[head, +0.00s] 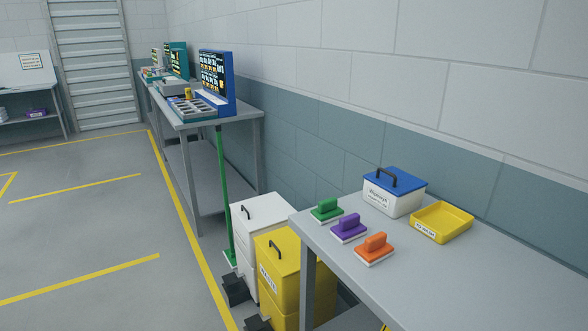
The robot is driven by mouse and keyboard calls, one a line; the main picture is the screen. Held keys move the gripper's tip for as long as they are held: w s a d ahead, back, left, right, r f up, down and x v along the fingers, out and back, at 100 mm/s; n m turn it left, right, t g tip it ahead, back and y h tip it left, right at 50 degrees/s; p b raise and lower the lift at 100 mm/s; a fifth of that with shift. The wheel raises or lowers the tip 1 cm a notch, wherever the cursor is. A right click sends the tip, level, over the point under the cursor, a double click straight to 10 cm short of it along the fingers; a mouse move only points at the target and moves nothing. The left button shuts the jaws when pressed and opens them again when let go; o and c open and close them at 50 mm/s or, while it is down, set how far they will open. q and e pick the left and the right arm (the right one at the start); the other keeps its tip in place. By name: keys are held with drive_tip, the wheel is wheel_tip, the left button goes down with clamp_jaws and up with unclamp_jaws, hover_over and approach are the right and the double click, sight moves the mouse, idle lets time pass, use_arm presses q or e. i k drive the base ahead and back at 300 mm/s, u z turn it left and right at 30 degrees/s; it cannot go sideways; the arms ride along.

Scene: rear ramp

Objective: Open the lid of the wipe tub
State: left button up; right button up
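The wipe tub (392,202) is a white box with a label on its front. It stands on the grey table at the right, near the wall. Its blue lid (402,180) lies flat on top and is shut. A dark arched handle (386,177) rises from the lid. Neither of my grippers shows in the head view.
A yellow tray (441,222) sits right of the tub. Green (327,210), purple (348,229) and orange (374,248) brushes or scrubbers lie in front of it. White (262,214) and yellow (279,268) bins stand left of the table (470,285), whose near right part is clear.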

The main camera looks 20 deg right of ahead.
sight(396, 181)
drive_tip(key=u, duration=1)
drive_tip(key=k, duration=0.6)
drive_tip(key=z, duration=1.25)
